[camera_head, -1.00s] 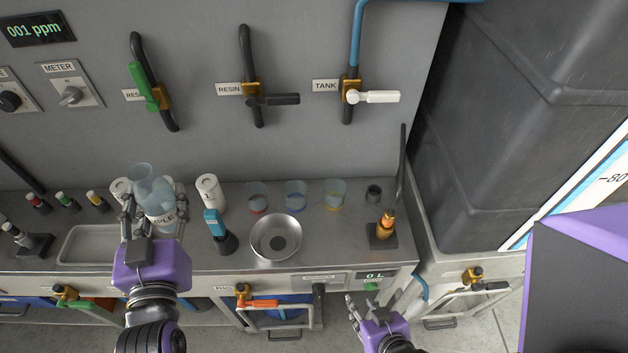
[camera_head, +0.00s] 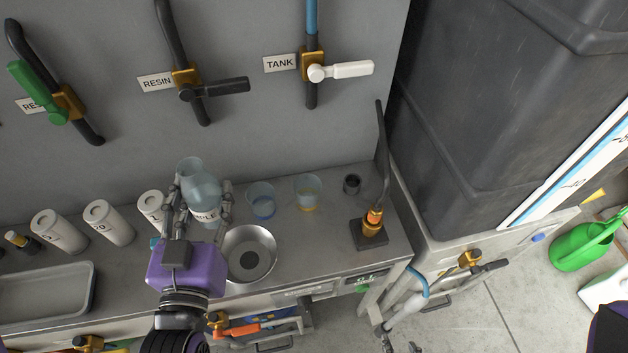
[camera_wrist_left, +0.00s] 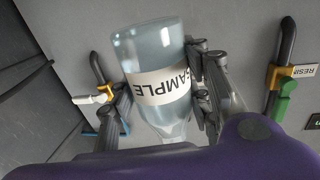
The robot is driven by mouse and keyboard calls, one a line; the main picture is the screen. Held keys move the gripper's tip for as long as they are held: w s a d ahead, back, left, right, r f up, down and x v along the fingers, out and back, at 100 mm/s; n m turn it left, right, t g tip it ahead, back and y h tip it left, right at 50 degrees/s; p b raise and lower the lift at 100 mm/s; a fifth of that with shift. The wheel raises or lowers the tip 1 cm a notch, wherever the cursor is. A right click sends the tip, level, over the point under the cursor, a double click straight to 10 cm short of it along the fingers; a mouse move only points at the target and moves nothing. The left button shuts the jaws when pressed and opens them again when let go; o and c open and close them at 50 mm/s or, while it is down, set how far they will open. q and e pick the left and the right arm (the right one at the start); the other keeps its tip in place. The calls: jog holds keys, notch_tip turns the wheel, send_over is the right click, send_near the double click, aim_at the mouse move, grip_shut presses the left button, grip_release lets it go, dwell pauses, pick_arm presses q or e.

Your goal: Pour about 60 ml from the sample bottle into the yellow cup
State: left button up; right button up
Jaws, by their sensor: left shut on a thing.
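My left gripper (camera_head: 200,207) is shut on the sample bottle (camera_head: 203,187), a clear bottle with pale bluish contents and a white label. The bottle also shows in the left wrist view (camera_wrist_left: 152,55), with gripper fingers on both sides. The yellow cup (camera_head: 308,190), clear with a yellow base, stands on the bench to the right, apart from the bottle.
A blue-based cup (camera_head: 262,197) stands between bottle and yellow cup. A metal bowl (camera_head: 249,272) is in front. A small dark cup (camera_head: 352,183) and a black stand with an upright rod (camera_head: 369,233) are to the right. White canisters (camera_head: 108,222) stand left.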

pick_arm(q)
jog(key=shift+w+d+f+b, duration=0.15)
jog(key=shift+f+b, duration=0.2)
jog(key=shift+f, duration=0.1)
jog(key=shift+w, duration=0.1)
jog(key=shift+w+d, duration=0.15)
jog(key=w+d+f+m+h, duration=0.1)
jog(key=w+d+f, duration=0.1)
jog(key=w, duration=0.2)
jog(key=w+d+f+m+h+p, duration=0.1)
jog(key=w+f+h, duration=0.1)
jog(key=w+f, duration=0.1)
jog(key=w+d+f+m+h+p, duration=0.1)
jog(key=w+d+f+h, duration=0.1)
jog(key=w, duration=0.4)
jog(key=shift+d+f, duration=0.15)
jog(key=shift+d, duration=0.2)
pick_arm(e)
jog(key=shift+w+d+r, duration=0.35)
jog(key=shift+w+r, duration=0.1)
jog(key=shift+r, duration=0.2)
jog(key=shift+w, duration=0.1)
